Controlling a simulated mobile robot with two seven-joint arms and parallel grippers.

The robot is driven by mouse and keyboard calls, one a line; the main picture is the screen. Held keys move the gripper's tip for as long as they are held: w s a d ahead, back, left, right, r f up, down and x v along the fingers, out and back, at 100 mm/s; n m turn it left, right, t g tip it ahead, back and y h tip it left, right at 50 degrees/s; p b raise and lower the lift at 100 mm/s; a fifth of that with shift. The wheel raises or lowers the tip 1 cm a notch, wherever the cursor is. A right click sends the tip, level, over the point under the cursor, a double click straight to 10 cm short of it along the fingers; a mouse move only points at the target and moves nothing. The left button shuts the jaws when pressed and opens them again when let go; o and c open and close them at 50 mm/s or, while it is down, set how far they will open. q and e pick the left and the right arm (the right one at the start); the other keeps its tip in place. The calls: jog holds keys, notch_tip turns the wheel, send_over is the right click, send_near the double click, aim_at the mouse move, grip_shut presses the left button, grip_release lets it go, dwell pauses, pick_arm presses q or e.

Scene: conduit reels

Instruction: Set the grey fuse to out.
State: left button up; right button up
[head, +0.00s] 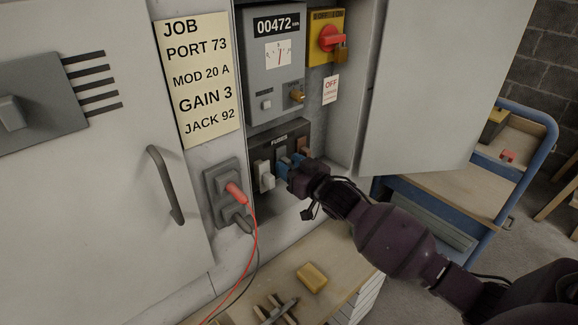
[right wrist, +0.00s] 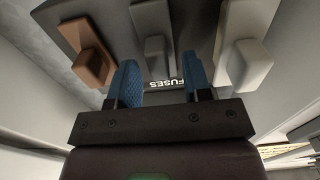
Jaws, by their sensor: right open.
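The grey fuse (right wrist: 154,52) is the middle one of three in the right wrist view, where the panel appears upside down. My right gripper (right wrist: 163,82) is open, its blue fingers apart with the grey fuse in line with the gap between them. I see no finger clearly touching it. My left gripper is out of view.
The brown fuse (right wrist: 92,57) and the white fuse (right wrist: 247,62) flank the grey one closely. In the head view, a socket with a red plug (head: 235,193) is left of the panel. An open cabinet door (head: 430,90) stands right. A yellow block (head: 312,277) lies below.

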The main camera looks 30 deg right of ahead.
jog(key=shift+w, duration=0.1)
jog(key=shift+c, duration=0.3)
jog(key=c, duration=0.5)
jog(key=shift+c, duration=1.1)
grip_shut()
